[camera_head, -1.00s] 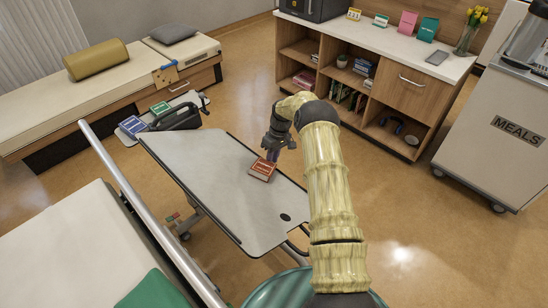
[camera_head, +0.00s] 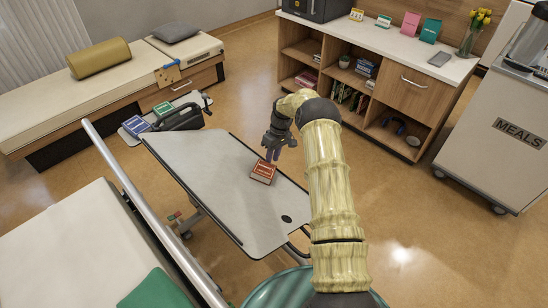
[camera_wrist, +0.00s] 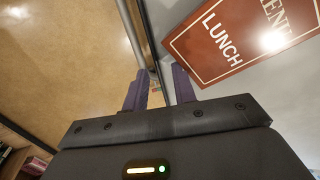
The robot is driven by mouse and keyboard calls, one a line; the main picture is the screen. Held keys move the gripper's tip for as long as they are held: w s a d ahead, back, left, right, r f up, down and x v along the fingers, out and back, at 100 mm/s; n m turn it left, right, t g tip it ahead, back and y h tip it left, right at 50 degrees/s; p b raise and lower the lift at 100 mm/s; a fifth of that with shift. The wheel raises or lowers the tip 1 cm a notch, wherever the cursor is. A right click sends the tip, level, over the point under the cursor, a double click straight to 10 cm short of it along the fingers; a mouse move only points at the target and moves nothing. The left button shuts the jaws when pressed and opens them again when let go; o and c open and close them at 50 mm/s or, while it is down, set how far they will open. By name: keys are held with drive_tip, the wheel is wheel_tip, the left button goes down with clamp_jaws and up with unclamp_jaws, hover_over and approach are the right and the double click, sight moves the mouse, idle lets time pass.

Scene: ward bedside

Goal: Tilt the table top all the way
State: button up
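The grey table top (camera_head: 195,165) of the overbed table spans the middle of the head view, dark-edged, with a small dark oval near its front end. I cannot tell its exact tilt. A red menu block (camera_head: 264,172) lies on it near the right long edge. My gripper (camera_head: 272,155) points down at that edge, just beyond the menu. In the wrist view, the fingers of my gripper (camera_wrist: 159,90) are apart, with the table's edge running between them. The menu, reading LUNCH (camera_wrist: 235,45), is right beside the right finger. Contact with the edge is unclear.
A bed with a metal rail (camera_head: 140,200) lies along the table's left side. A wooden shelf unit (camera_head: 345,80) and a MEALS cart (camera_head: 495,135) stand right. Floor between is clear.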

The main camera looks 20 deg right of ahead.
drive_tip(key=s+d+p+v, duration=0.1)
drive_tip(key=p+v, duration=0.1)
drive_tip(key=v, duration=0.4)
drive_tip(key=shift+w+r, duration=0.15)
drive_tip(key=shift+w, duration=0.4)
drive_tip(key=shift+d, duration=0.1)
drive_tip(key=shift+r, duration=0.1)
drive_tip(key=s+a+r+m+t+h+p, duration=0.1)
drive_tip(key=s+a+r+p, duration=0.15)
drive_tip(key=s+r, duration=0.4)
drive_tip(key=s+a+r+m+t+h+p, duration=0.1)
drive_tip(key=s+a+r, duration=0.3)
drive_tip(key=r, duration=0.6)
drive_tip(key=s+a+r+m+t+p, duration=0.1)
drive_tip(key=s+r, duration=0.3)
drive_tip(key=s, duration=0.7)
drive_tip(key=s+a+r+m+t+p, duration=0.1)
drive_tip(key=s+r, duration=0.3)
drive_tip(key=s, duration=0.7)
drive_tip(key=shift+a+r+m+h, duration=0.25)
drive_tip(key=shift+a+m+h, duration=0.2)
drive_tip(key=shift+m, duration=0.35)
